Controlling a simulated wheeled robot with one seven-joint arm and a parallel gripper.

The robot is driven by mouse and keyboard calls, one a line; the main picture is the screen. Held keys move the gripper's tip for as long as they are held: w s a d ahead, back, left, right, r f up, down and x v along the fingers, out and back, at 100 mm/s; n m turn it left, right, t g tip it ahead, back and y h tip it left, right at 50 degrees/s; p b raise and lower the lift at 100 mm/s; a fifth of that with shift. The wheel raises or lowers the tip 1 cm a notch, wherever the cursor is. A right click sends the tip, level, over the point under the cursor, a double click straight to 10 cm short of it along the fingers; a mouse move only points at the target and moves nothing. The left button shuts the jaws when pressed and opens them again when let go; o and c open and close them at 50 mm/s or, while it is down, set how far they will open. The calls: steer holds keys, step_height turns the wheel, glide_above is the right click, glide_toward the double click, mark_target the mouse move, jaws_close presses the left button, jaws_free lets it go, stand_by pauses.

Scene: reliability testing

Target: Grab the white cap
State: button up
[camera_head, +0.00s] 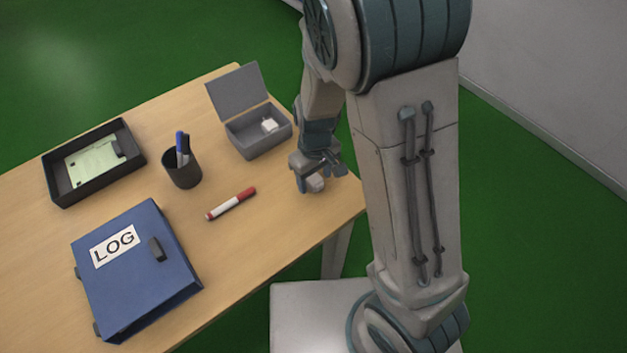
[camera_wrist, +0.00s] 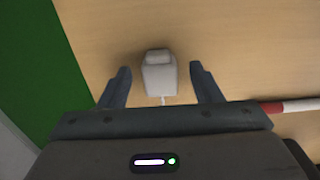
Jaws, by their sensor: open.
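My gripper (camera_head: 322,172) is open, low over the table's right end. In the wrist view my gripper (camera_wrist: 160,80) has its two dark fingers apart, one on each side of a small whitish block (camera_wrist: 158,76). The block has a raised paler top and a thin light strip towards the gripper; neither finger appears to touch it. It may be the white cap, but I cannot tell for sure. Another small white piece (camera_head: 269,125) sits inside the open grey box (camera_head: 257,148).
A red-and-white marker (camera_head: 231,204) lies left of my gripper; it also shows in the wrist view (camera_wrist: 296,105). A pen cup (camera_head: 182,169), a black tray (camera_head: 55,184) and a blue LOG binder (camera_head: 135,270) stand further left. The wooden table's (camera_head: 285,225) edge is close to my gripper.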

steer(key=shift+f, duration=0.15)
steer(key=c, duration=1.1)
steer(key=shift+o, duration=0.2)
